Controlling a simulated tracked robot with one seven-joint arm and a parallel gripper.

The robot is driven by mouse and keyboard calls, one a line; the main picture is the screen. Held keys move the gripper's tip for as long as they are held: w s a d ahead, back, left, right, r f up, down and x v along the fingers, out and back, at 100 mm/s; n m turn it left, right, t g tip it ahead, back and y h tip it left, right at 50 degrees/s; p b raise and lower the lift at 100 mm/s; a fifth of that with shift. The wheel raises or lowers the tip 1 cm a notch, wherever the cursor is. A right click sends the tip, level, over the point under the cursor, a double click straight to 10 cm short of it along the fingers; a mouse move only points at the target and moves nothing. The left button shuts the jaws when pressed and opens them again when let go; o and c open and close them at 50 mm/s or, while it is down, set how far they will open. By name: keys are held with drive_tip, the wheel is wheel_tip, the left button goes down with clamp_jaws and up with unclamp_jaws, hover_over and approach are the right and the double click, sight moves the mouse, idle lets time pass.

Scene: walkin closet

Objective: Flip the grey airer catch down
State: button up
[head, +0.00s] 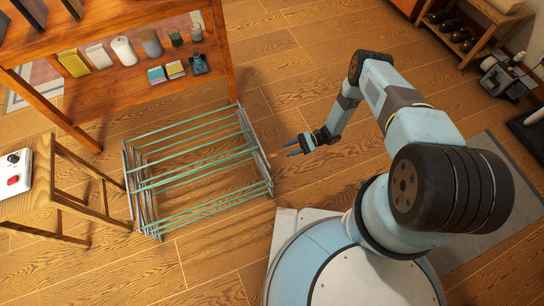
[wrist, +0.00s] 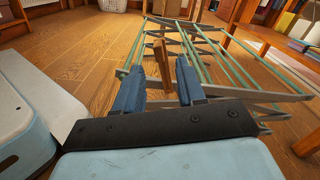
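The airer (head: 190,170) stands on the wood floor, with pale green rods between grey side frames. It also shows ahead in the wrist view (wrist: 205,50). A small brown-orange upright piece (wrist: 162,62) shows at its near side, between my fingers as seen from the wrist; it appears as a small orange spot in the head view (head: 272,155). I cannot tell if this is the catch; no separate grey catch stands out. My gripper (head: 291,148) is open, its blue fingers (wrist: 159,82) apart and empty, just right of the airer's right side frame in the head view.
A wooden shelf unit (head: 130,75) with jars and small boxes stands behind the airer. A wooden stool (head: 70,185) with a white controller-like item (head: 14,172) is at left. A shoe rack (head: 470,30) is at upper right. Floor between is clear.

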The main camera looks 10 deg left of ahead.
sight(271, 157)
drive_tip(key=x, duration=0.9)
drive_tip(key=shift+s+a, duration=0.3)
drive_tip(key=c, duration=0.7)
clamp_jaws()
